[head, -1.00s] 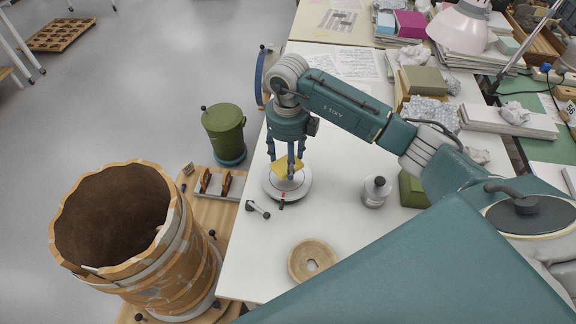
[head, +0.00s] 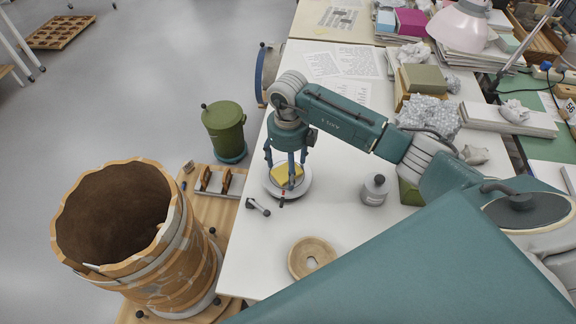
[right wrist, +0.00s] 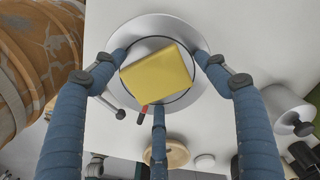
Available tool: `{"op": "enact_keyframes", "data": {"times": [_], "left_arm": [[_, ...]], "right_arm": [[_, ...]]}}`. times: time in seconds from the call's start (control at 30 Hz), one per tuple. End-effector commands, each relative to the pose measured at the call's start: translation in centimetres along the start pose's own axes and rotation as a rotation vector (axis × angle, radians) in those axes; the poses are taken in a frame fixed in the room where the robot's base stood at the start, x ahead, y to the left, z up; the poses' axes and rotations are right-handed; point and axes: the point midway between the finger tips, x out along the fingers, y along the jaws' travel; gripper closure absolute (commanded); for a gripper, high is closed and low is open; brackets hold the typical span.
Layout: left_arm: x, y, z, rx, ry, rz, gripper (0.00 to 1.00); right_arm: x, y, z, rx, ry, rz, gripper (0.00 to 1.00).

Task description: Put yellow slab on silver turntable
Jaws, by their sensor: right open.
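The yellow slab (head: 287,173) lies on the silver turntable (head: 271,187) near the left edge of the white table. In the right wrist view the yellow slab (right wrist: 157,74) sits on the round plate of the turntable (right wrist: 185,32), slightly rotated and within its rim. My right gripper (head: 287,170) is just above the slab, pointing down. In the right wrist view its blue fingers (right wrist: 160,85) are spread wide around the slab, with gaps between them and it. My left gripper does not show in any view.
A small black-ended tool (head: 258,207) lies at the table edge. A large staved vessel (head: 190,250) and green bin (head: 224,130) stand left.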

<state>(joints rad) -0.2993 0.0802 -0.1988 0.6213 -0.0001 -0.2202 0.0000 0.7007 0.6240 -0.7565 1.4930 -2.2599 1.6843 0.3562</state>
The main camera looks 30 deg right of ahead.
Motion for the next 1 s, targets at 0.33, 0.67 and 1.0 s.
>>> {"op": "enact_keyframes", "data": {"times": [0.33, 0.67, 1.0], "left_arm": [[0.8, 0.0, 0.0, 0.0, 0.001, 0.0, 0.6], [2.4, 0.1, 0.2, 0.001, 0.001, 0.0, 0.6], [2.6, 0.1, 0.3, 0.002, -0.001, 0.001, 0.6]], "right_arm": [[-3.5, 0.0, 0.2, -0.001, -0.006, -0.001, 0.26], [-10.2, -0.1, 0.1, -0.001, -0.004, -0.001, 0.26], [-12.4, 0.0, 0.0, 0.0, 0.001, 0.0, 0.26]]}}
